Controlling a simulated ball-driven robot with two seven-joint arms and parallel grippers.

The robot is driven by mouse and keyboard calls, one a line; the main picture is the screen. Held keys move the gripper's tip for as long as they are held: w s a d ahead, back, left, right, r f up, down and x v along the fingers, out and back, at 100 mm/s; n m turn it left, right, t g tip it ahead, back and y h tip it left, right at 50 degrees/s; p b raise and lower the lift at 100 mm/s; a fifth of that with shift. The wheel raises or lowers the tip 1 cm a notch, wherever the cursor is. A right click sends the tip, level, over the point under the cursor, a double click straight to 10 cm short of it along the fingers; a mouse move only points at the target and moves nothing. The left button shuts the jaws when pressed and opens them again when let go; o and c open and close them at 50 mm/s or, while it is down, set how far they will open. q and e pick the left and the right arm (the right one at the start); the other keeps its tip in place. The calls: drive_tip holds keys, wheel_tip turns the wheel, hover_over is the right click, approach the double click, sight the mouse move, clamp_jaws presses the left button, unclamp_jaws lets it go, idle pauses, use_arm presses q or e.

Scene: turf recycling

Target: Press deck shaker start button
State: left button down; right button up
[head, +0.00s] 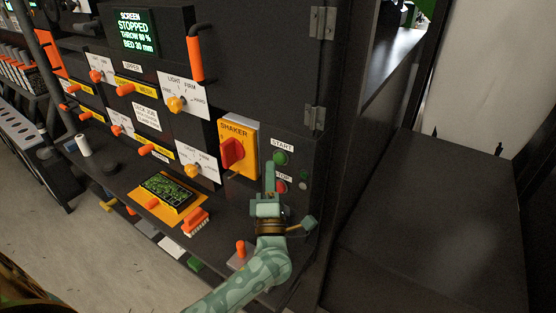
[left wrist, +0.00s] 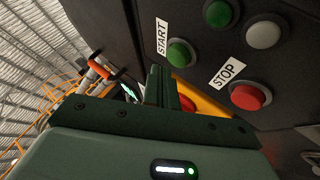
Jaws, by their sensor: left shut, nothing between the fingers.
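The round green START button (head: 281,158) is on the dark panel under its white START label, right of the yellow shaker switch plate (head: 251,140) with its red rotary knob (head: 232,153). The red STOP button (head: 281,187) is below it. My left gripper (head: 270,170) is shut and empty, its fingers pointing up the panel just left of and below START. In the left wrist view the green START button (left wrist: 181,52) is just beyond and right of the fingertips (left wrist: 160,72). A gap or contact there cannot be told. The red STOP button (left wrist: 250,95) is farther right.
A screen (head: 134,31) reads STOPPED. A green lamp (left wrist: 218,13) and a pale lamp (left wrist: 264,33) sit beside the buttons. A dark box-like surface (head: 430,230) stands at right.

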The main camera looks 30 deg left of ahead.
use_arm(q)
drive_tip(key=shift+w, duration=0.2)
drive_tip(key=shift+w, duration=0.25)
drive_tip(key=shift+w, duration=0.45)
idle(0.6)
drive_tip(key=shift+s, duration=0.9)
drive_tip(key=shift+s+p, duration=0.1)
drive_tip(key=shift+p, duration=0.2)
drive_tip(key=s+p, duration=0.1)
drive_tip(key=s, duration=0.1)
drive_tip(key=s+p, duration=0.1)
drive_tip(key=s, duration=0.1)
drive_tip(key=shift+s+a, duration=0.2)
drive_tip(key=shift+s, duration=0.2)
